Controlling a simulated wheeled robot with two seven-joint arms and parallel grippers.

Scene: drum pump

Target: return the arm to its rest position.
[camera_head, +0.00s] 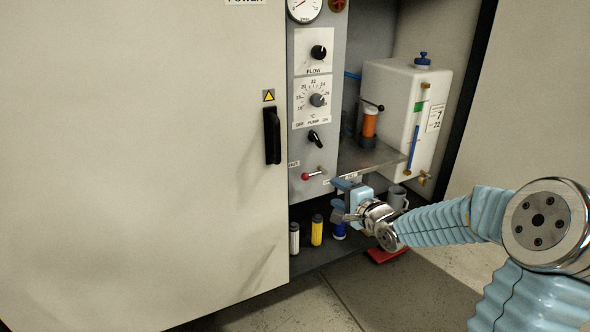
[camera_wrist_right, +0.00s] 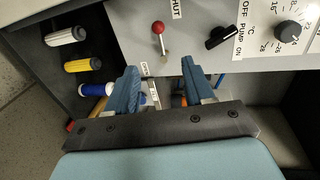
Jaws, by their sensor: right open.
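My right arm comes in from the right in the head view, in light blue ribbed sleeves. My right gripper (camera_head: 340,197) is at the open cabinet front, just below the red-knobbed lever and above the lower shelf. In the right wrist view the right gripper (camera_wrist_right: 168,88) shows two blue fingers spread apart with nothing held between them. The fingertips point toward the lower edge of the grey control panel (camera_wrist_right: 200,35). I cannot tell whether they touch it. My left gripper is not in either view.
The control panel (camera_head: 303,150) has dials and a red-knobbed lever (camera_head: 307,175). White (camera_head: 294,238), yellow (camera_head: 317,230) and blue (camera_head: 339,231) cylinders stand on the lower shelf. A white tank (camera_head: 395,100), grey mug (camera_head: 398,196) and red object (camera_head: 388,254) are near the arm. Open floor lies in front.

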